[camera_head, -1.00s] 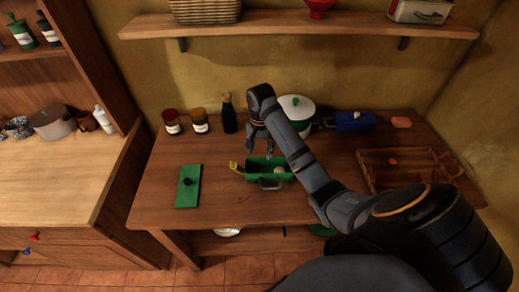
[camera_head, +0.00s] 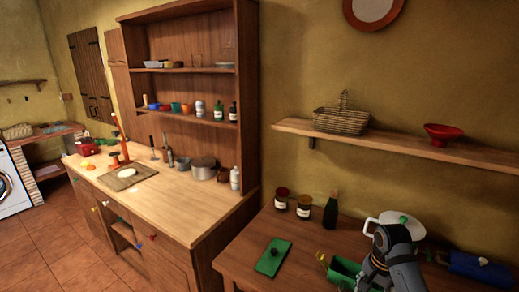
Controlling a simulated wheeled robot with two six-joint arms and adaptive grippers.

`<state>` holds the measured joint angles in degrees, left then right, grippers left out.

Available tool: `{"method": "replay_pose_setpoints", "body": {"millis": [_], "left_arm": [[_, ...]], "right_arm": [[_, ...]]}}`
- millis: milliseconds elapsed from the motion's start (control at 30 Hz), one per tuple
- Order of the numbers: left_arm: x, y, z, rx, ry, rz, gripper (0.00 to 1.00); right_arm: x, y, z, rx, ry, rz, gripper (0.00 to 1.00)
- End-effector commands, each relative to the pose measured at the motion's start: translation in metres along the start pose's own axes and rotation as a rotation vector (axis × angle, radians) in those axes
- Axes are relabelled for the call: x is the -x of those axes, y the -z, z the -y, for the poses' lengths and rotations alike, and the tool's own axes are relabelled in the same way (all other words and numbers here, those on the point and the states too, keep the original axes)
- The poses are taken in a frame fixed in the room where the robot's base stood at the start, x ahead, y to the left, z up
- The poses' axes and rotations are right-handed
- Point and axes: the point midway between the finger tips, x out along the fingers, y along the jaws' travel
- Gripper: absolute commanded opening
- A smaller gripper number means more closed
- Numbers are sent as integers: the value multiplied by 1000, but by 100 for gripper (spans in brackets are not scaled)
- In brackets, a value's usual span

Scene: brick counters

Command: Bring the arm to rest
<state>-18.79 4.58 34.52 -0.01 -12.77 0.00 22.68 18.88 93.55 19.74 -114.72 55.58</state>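My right arm shows at the bottom right of the head view. Its dark gripper (camera_head: 368,277) points down over the green box (camera_head: 343,268) on the brown table (camera_head: 236,262). The fingers blend into the dark arm, so I cannot tell whether they are open or shut or hold anything. The arm hides part of the green box, and the picture's lower edge cuts it off. My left gripper is not in view.
A green lid (camera_head: 273,257) lies left of the box. A shelf (camera_head: 390,146) hangs above. A wooden hutch (camera_head: 200,215) stands at left.

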Motion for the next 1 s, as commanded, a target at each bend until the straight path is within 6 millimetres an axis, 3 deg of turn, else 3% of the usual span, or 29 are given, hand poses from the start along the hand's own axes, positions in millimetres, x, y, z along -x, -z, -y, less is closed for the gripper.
{"method": "replay_pose_setpoints", "body": {"millis": [233,367,500,733,1000], "left_arm": [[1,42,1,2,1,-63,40],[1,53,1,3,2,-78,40],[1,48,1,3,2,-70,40],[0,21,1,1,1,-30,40],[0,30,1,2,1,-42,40]], "right_arm": [[-32,-35,-16,191,12,-44,52],[-47,-56,-27,314,22,-76,52],[-58,-82,-42,457,37,-115,52],[-65,-123,-69,681,56,-184,52],[-54,-161,-101,904,62,-267,52]]}}
